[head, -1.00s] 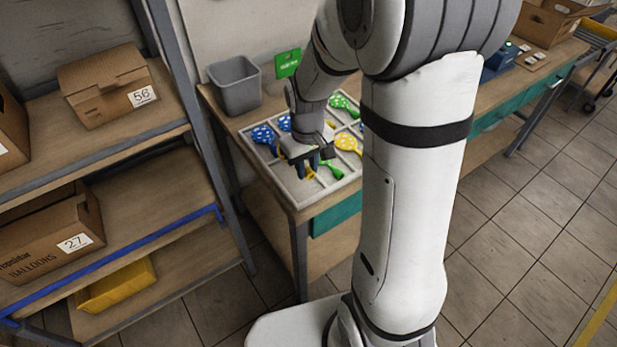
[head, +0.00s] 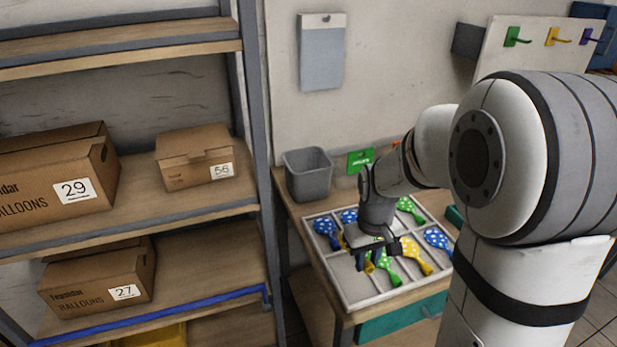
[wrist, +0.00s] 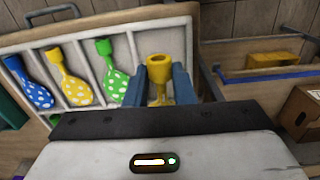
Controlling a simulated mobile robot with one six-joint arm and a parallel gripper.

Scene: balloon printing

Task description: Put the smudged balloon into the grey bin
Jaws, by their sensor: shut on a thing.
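My gripper (head: 368,258) is over the front left part of the divided tray (head: 352,297). In the wrist view, its blue fingers (wrist: 168,85) are shut on a yellow balloon (wrist: 159,66), with the open neck showing between them. The body of this balloon is mostly hidden, so I cannot see a smudge. A bit of yellow (head: 369,266) shows under the gripper in the head view. The grey bin (head: 308,176) stands upright on the table behind the tray, at its back left corner. I see nothing inside the bin.
Dotted blue (head: 437,238), yellow (head: 417,255) and green balloons (head: 388,267) lie in the tray. A green sign (head: 360,160) stands right of the bin. A shelf with boxes (head: 195,157) stands to the left.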

